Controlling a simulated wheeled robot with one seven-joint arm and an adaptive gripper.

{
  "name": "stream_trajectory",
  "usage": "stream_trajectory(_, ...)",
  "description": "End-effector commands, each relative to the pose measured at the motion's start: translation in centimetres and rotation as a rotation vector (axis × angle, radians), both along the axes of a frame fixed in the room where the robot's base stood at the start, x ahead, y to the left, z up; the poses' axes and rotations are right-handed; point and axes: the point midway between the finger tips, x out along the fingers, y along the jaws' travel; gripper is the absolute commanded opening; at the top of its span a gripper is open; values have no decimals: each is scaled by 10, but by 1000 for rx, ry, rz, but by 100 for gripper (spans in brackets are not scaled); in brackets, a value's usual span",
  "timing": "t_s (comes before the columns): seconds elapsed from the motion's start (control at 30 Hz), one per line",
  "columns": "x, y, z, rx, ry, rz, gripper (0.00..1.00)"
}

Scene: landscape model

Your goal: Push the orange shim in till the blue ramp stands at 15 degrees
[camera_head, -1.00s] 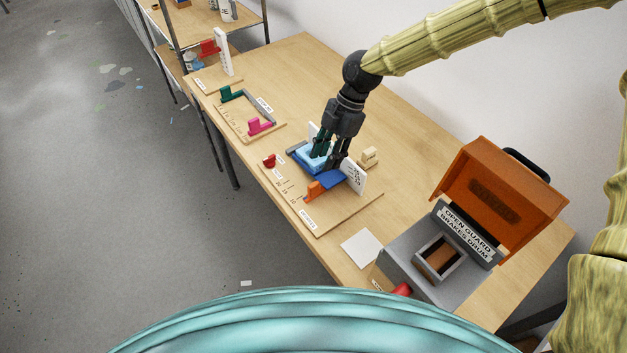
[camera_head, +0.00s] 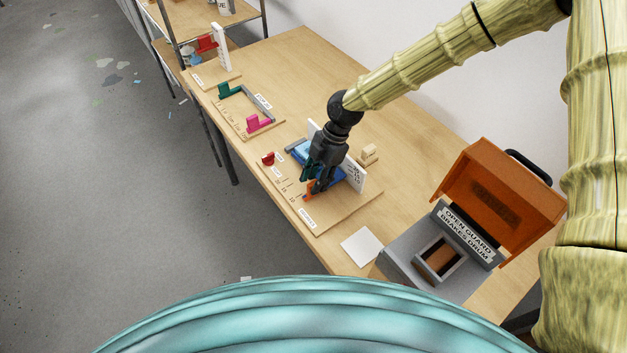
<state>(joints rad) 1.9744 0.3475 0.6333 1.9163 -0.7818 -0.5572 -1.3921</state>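The blue ramp (camera_head: 349,177) sits on a wooden board (camera_head: 335,215) with angle marks along its left edge, beside a white upright plate (camera_head: 356,175). The orange shim (camera_head: 308,188) shows at the ramp's front left, mostly hidden behind my gripper. My gripper (camera_head: 310,184) points down at the shim, its fingertips at or very near it. I cannot tell whether the fingers touch or close on the shim. The ramp's angle is too small to read here.
A red knob (camera_head: 268,158) stands on the board's left. A small wooden block (camera_head: 369,154) is behind the white plate. A grey box with a raised orange guard (camera_head: 500,187) stands to the right. A white card (camera_head: 361,247) lies in front; a pink-handled fixture (camera_head: 258,123) is to the left.

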Motion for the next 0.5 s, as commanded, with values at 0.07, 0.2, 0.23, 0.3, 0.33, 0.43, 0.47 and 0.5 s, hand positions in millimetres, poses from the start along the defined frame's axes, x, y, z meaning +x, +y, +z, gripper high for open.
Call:
stream_trajectory(0.07, -2, 2, -6, 0, 2, 1, 36)
stream_trajectory(0.2, -4, 5, -14, 0, 2, -1, 36)
stream_trajectory(0.23, -4, 6, -16, 0, 2, -1, 36)
stream_trajectory(0.3, -5, 6, -18, 1, 1, -1, 36)
stream_trajectory(0.33, -5, 6, -18, 1, 1, -1, 36)
stream_trajectory(0.43, -5, 6, -19, 1, 1, -1, 36)
stream_trajectory(0.47, -5, 6, -19, 1, 1, -1, 36)
stream_trajectory(0.5, -5, 6, -19, 0, 0, -1, 36)
